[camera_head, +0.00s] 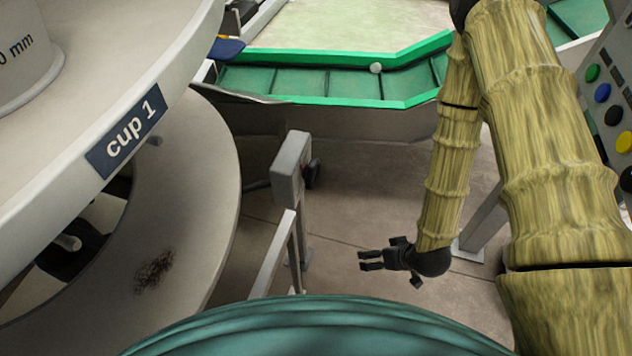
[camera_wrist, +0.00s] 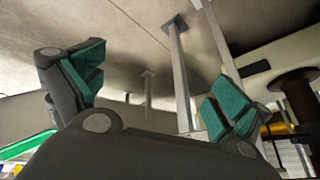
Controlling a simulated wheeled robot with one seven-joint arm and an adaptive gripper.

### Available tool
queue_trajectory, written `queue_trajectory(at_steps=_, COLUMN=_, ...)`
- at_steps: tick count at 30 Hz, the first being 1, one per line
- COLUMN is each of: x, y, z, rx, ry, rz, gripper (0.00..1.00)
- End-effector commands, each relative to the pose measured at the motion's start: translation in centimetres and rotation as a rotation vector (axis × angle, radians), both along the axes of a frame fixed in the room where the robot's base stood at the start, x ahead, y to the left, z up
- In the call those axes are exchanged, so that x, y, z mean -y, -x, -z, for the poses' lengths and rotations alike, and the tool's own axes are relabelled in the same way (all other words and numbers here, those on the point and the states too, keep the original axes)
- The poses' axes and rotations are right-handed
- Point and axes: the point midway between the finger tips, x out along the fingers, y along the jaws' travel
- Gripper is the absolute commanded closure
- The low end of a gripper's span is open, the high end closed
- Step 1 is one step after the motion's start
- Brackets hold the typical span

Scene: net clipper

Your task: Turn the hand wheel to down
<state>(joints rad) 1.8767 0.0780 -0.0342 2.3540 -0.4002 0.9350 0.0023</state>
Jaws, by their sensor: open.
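No hand wheel shows clearly in either view. A grey box (camera_head: 290,170) on a post stands left of my gripper in the head view, with a dark knob-like part (camera_head: 313,173) at its right side; I cannot tell whether this is the wheel. My gripper (camera_head: 366,260) is black, open and empty, its fingers pointing left. It is right of the post and apart from it, above the floor. In the wrist view, my gripper (camera_wrist: 160,88) shows teal pads spread wide with nothing between them. A dark round part on a column (camera_wrist: 297,88) is at the far right; its identity is unclear.
A large grey round machine labelled "cup 1" (camera_head: 124,131) fills the left. A green conveyor (camera_head: 320,85) with a small pale ball (camera_head: 376,68) runs across the back. A panel with coloured buttons (camera_head: 612,90) stands at the right. Open floor (camera_head: 380,190) lies between.

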Motion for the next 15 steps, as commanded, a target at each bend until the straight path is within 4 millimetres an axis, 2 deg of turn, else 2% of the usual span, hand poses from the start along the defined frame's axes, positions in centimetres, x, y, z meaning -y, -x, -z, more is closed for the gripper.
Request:
queue_trajectory(at_steps=1, x=-0.5, y=-2.4, z=1.3, rx=0.067, ry=-0.029, rz=-0.035, gripper=0.00)
queue_trajectory(at_steps=6, x=-2.6, y=-8.8, z=0.5, rx=0.277, ry=-0.132, rz=-0.169, gripper=0.00)
queue_trajectory(at_steps=9, x=-3.9, y=-11.8, z=-0.5, rx=0.395, ry=-0.194, rz=-0.252, gripper=0.00)
queue_trajectory(at_steps=15, x=-6.1, y=-16.2, z=-3.1, rx=0.617, ry=-0.319, rz=-0.425, gripper=0.00)
